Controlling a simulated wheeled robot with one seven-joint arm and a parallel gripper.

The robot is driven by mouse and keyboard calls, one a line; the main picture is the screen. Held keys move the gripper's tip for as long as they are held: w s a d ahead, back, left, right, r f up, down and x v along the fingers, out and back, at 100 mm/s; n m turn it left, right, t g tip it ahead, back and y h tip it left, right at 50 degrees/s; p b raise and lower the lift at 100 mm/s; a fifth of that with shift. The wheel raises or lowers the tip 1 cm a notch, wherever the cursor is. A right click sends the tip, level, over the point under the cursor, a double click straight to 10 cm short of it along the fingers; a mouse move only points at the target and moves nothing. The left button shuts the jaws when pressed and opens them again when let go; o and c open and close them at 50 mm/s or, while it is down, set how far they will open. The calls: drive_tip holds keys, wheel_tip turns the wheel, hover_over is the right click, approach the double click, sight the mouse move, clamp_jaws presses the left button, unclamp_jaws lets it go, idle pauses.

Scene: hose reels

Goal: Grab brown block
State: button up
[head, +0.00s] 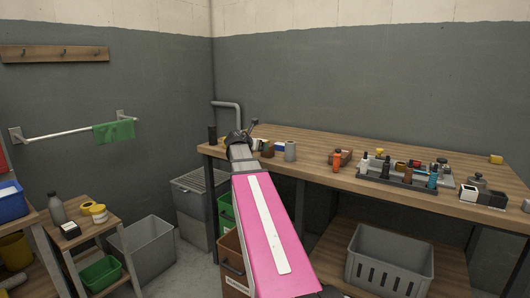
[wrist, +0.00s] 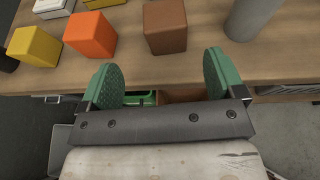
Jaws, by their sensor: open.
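The brown block (wrist: 165,27) stands on the wooden table near its front edge, at the upper middle of the wrist view. In the head view the brown block (head: 267,150) is small, just right of my gripper (head: 240,137). My gripper (wrist: 162,73) is open, with its two green-padded fingers spread and nothing between them. The block lies ahead of the fingertips, roughly in line with the gap, and is not touched.
An orange block (wrist: 90,35) and a yellow block (wrist: 34,46) stand left of the brown one. A grey cylinder (wrist: 250,18) stands close on its right. The workbench (head: 330,141) holds a grey tray of bottles (head: 398,178) farther right.

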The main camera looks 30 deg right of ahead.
drive_tip(key=x, duration=0.4)
drive_tip(key=shift+w+d+f, duration=0.15)
drive_tip(key=shift+d+f, duration=0.05)
drive_tip(key=shift+d, duration=0.1)
drive_tip(key=shift+s+f+x, duration=0.1)
drive_tip(key=shift+s+x, duration=0.05)
drive_tip(key=shift+x, duration=1.3)
drive_tip(key=shift+s+f+x, duration=0.1)
drive_tip(key=shift+s+x, duration=0.1)
drive_tip(key=shift+x, duration=1.2)
drive_tip(key=shift+d, duration=0.1)
drive_tip(key=c, duration=1.1)
